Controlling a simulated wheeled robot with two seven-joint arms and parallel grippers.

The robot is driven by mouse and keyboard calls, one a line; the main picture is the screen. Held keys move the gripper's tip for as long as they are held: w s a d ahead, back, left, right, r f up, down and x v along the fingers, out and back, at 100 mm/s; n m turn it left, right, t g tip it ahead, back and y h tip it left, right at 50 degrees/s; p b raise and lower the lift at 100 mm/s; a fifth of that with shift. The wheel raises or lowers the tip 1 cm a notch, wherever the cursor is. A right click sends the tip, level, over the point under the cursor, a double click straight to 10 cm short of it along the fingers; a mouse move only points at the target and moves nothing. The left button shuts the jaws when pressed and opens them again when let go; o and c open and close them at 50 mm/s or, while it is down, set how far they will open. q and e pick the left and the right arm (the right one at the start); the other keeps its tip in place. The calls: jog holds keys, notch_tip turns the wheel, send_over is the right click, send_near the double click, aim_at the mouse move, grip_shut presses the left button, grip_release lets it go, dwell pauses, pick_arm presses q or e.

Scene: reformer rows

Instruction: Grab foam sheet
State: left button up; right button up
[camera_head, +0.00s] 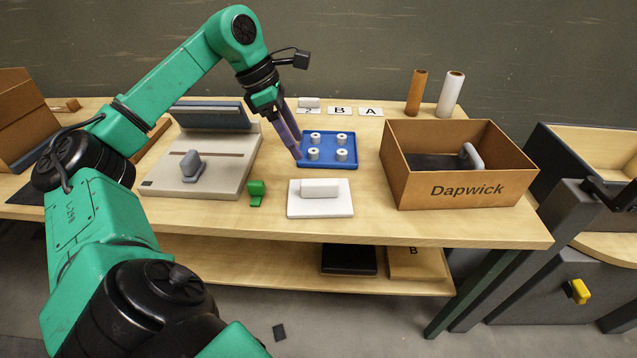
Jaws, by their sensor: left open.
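A white flat sheet with a raised white block on top (320,205), which looks like the foam sheet, lies on the wooden table (380,228) near its front edge. My left gripper (294,150) points down from the upper left, its fingers open and empty. The fingertips are behind the white sheet, at the left edge of a blue tray (327,164) with several white rollers. I cannot tell whether they touch the tray. My right gripper is not in view.
A cardboard box marked Dapwick (465,190) stands at right, holding a dark sheet with a grey handle. A beige machine (205,178) with a grey handle is at left. A green piece (257,190) stands left of the white sheet. Two rolls (416,93) stand behind.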

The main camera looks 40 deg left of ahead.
aim_at(318, 181)
pick_arm(q)
jog(key=x, duration=1.3)
jog(key=shift+d+f+b, duration=0.2)
jog(key=shift+d+b, duration=0.05)
jog(key=shift+b, duration=0.1)
grip_shut()
